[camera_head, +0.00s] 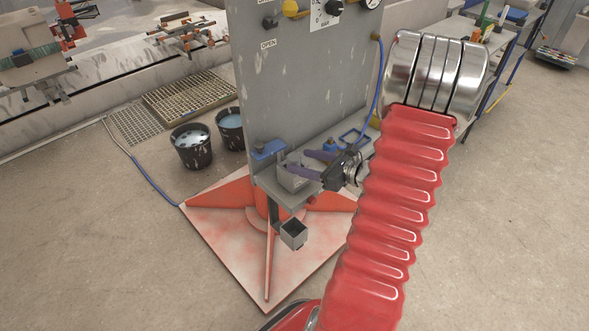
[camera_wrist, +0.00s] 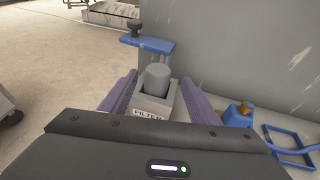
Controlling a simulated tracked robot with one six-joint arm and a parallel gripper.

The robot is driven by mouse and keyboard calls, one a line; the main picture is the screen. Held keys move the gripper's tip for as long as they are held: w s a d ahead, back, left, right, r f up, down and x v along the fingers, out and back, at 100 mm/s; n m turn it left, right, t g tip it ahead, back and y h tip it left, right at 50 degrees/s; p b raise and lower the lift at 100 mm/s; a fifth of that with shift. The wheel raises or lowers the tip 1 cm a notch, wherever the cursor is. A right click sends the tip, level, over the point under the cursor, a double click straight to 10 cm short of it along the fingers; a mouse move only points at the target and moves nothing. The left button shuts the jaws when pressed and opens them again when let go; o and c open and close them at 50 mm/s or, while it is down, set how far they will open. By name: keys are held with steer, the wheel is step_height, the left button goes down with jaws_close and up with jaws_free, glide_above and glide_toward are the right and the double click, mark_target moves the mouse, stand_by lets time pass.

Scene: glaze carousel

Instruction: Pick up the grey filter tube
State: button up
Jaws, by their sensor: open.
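The grey filter tube (camera_wrist: 158,78) stands upright in a light grey square holder (camera_wrist: 151,104) labelled "FILTER", seen in the wrist view. My gripper (camera_wrist: 152,84) is open, with one purple finger on each side of the tube and its holder. I cannot tell whether either finger touches them. In the head view my gripper (camera_head: 312,164) is at the shelf of the grey panel, beside the holder (camera_head: 292,178). The tube itself is hard to make out there.
A grey upright panel (camera_head: 300,80) stands right behind the shelf. A blue clamp (camera_head: 268,149) is left of the holder. Two black buckets (camera_head: 191,147) stand on the floor.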

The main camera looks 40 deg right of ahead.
mark_target(294, 160)
steer(key=x, duration=0.4)
steer(key=shift+a, duration=0.25)
steer(key=c, duration=1.2)
steer(key=shift+o, duration=0.2)
steer(key=shift+r, duration=0.2)
step_height(294, 160, up, 18)
steer(key=shift+f, duration=0.15)
stand_by(0.6)
